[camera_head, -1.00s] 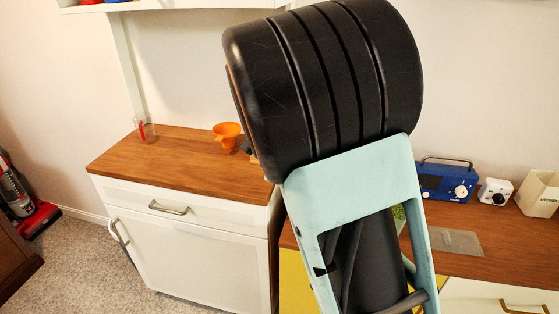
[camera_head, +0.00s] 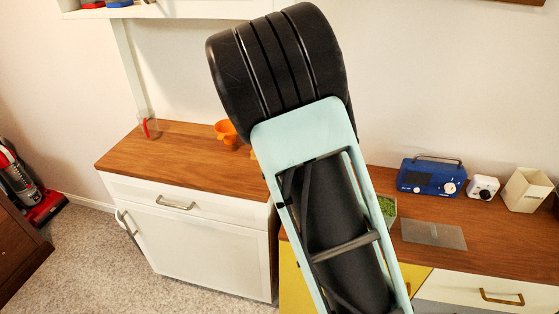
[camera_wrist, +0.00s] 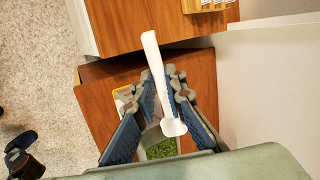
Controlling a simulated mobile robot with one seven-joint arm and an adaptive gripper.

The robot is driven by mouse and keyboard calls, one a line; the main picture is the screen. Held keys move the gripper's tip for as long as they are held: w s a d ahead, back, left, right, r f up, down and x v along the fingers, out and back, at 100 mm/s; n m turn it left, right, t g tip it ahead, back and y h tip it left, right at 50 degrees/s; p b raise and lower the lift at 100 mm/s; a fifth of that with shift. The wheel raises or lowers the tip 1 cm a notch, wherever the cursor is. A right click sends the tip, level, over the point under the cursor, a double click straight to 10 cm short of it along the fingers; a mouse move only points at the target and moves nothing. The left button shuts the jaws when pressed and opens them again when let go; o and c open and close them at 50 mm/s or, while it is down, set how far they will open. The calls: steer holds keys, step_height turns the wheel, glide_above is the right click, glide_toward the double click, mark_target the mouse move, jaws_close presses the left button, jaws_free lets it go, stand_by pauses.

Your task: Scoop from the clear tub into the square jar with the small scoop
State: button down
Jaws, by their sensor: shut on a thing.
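In the wrist view my gripper (camera_wrist: 156,84) is shut on a white scoop (camera_wrist: 152,55). The scoop's long handle runs up past the fingertips, and its wider end (camera_wrist: 173,128) lies nearer the camera, between the fingers. A tub with green bits (camera_wrist: 161,149) shows beyond the fingers, partly hidden by them. Its green contents also show in the head view (camera_head: 388,207), beside my arm. A clear container with a red item (camera_head: 149,129) stands on the left counter; I cannot tell whether it is the square jar. My gripper is hidden behind my arm in the head view.
An orange funnel-like cup (camera_head: 226,132) stands on the left wooden counter (camera_head: 170,150). On the right counter are a flat grey plate (camera_head: 433,233), a blue radio (camera_head: 432,176), a white camera-like object (camera_head: 483,187) and a cream box (camera_head: 526,190). The left counter's front is clear.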

steer(key=shift+r+g+p, duration=0.4)
steer(key=shift+g+p, duration=0.5)
steer(key=shift+p, duration=1.55)
steer(key=shift+s+d+r+g, duration=0.1)
steer(key=shift+r+g, duration=0.2)
steer(key=shift+g, duration=0.9)
steer(key=shift+d+r+g, duration=0.1)
steer(key=shift+r+g, duration=0.15)
steer(key=shift+g, duration=0.95)
